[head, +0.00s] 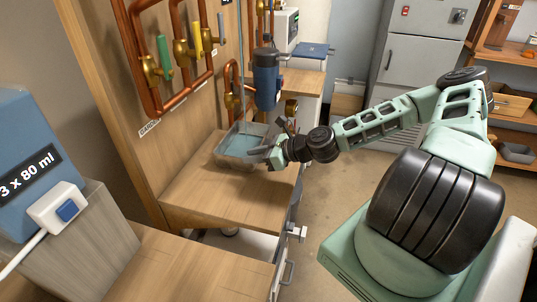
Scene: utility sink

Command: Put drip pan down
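The drip pan (227,158) is a grey, open rectangular tray with a bluish inside that looks like liquid. It is at the back of the wooden counter (230,193), below a blue cylinder, and looks level. My gripper (262,154) is at the pan's right side, with its grey fingers overlapping the right rim. The fingers are small here and partly merge with the pan's wall, so I cannot see whether they pinch the rim or stand apart. I also cannot tell whether the pan's underside touches the counter.
The blue cylinder (267,78) hangs close above the pan. Copper pipes with a green valve handle (164,54) and a yellow one (197,37) run along the wooden panel. A blue box (30,160) labelled "3 x 80 ml" stands front left. The counter's front part is clear.

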